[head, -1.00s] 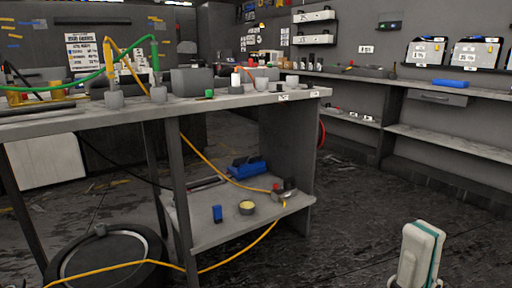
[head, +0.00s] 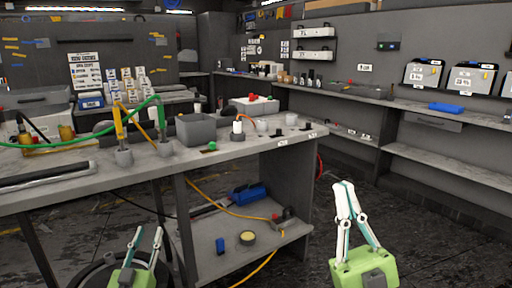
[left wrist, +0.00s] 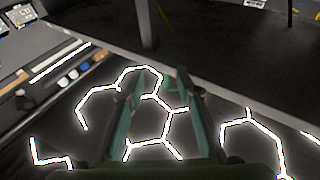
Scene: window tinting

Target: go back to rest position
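My left gripper (head: 148,232) is low in the head view, in front of the workbench, with its two fingers apart and nothing between them. In the left wrist view its fingers (left wrist: 152,90) also stand apart and empty, over a dark glossy surface (left wrist: 225,115) with bright hexagonal lines on it. My right gripper (head: 345,185) is right of the workbench over the floor. Its fingers point up and their tips come together, with nothing seen between them.
A grey workbench (head: 70,200) carries cups, a grey box (head: 202,130), a green hose and a long roll. Its lower shelf (head: 205,262) holds a blue tool and a yellow roll. Wall shelves (head: 440,163) stand at the right. Dark floor between is open.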

